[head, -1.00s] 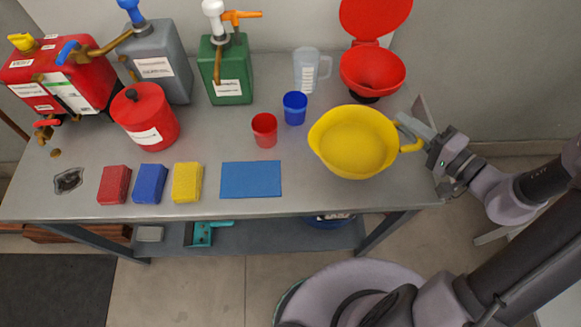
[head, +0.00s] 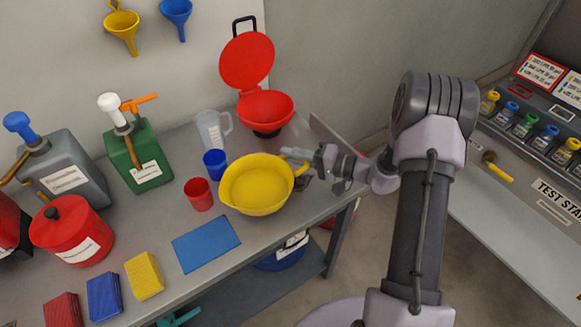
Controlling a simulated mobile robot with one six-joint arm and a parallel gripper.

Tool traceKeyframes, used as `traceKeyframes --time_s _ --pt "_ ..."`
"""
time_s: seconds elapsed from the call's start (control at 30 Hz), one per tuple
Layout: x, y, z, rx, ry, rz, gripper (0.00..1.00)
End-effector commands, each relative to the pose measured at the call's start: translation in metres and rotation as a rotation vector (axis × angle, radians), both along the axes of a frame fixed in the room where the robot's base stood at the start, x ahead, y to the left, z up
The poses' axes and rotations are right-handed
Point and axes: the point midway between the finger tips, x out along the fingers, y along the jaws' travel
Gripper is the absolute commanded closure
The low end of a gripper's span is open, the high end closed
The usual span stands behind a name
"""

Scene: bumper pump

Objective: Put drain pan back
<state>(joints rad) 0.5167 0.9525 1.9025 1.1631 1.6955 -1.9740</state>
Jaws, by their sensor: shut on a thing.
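The yellow drain pan (head: 256,185) is a round, wide bowl with a side handle at its right and a small spout at its left. It is over the right part of the grey workbench, looking upright; I cannot tell whether it touches the top. My arm reaches in from the right.
A red cup (head: 199,195), blue cup (head: 215,164), clear jug (head: 213,130) and red lidded funnel (head: 265,108) stand close behind and left of the pan. A blue mat (head: 206,244) lies in front-left. A test stand (head: 520,165) is at the right.

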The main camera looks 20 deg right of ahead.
Motion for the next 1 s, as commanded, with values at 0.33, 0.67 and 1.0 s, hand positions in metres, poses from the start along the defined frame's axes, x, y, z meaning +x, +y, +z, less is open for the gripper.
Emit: traceKeyframes --time_s 0.33,0.67,1.0 --pt "0.001 0.000 -0.033 0.001 0.000 -0.002 1.00" --pt "0.000 0.000 -0.036 0.000 0.000 -0.001 0.66" --pt "0.000 0.000 -0.034 0.000 0.000 -0.001 0.64"
